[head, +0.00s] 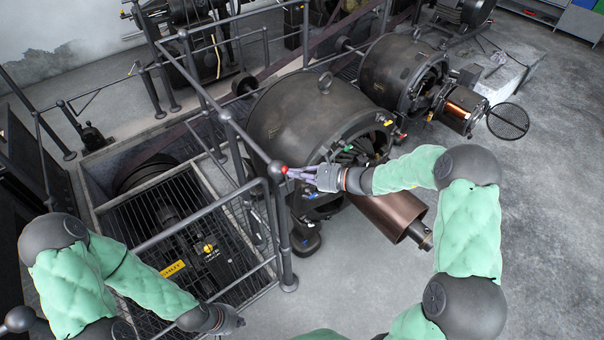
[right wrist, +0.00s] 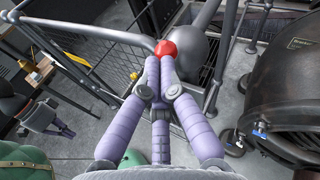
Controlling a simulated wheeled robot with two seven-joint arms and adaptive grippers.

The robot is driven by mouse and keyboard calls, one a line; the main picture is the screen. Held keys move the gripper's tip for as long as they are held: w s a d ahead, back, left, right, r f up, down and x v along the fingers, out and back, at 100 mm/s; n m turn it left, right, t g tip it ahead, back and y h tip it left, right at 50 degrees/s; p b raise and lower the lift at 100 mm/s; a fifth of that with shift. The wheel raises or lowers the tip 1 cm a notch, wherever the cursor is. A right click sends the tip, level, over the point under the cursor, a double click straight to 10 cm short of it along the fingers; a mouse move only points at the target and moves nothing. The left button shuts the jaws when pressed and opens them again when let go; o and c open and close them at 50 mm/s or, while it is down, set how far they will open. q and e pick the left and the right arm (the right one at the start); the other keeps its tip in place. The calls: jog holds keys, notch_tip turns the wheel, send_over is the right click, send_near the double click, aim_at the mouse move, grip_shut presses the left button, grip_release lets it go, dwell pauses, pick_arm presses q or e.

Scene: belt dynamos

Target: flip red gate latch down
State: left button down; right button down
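The red latch knob (head: 284,169) sits at the gate's corner post, beside a dark round ball on the railing. It also shows in the right wrist view as a red ball (right wrist: 166,49) just beyond my fingertips. My right gripper (head: 292,174) is at the knob, its purple fingers drawn together, tips meeting (right wrist: 160,64) right in front of the red ball. Whether they touch it I cannot tell. The latch's lower part is hidden behind the fingers. My left gripper (head: 234,321) hangs low at the bottom, away from the latch; its finger opening is unclear.
The metal railing (head: 205,240) surrounds a grated pit (head: 180,220) with a yellow-labelled machine inside. A large dark dynamo (head: 290,115) stands close behind my right gripper, with a copper-coloured cylinder (head: 385,212) below my forearm. Open concrete floor (head: 550,200) lies at the right.

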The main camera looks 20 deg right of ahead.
pick_arm(q)
jog(key=shift+f, duration=0.1)
dwell(0.3)
jog(key=shift+a+f+b, duration=0.1)
jog(key=shift+f+b, duration=0.1)
jog(key=shift+b, duration=0.1)
pick_arm(e)
jog(key=shift+s+a+n, duration=0.15)
jog(key=shift+a+n, duration=0.15)
jog(key=shift+a, duration=0.05)
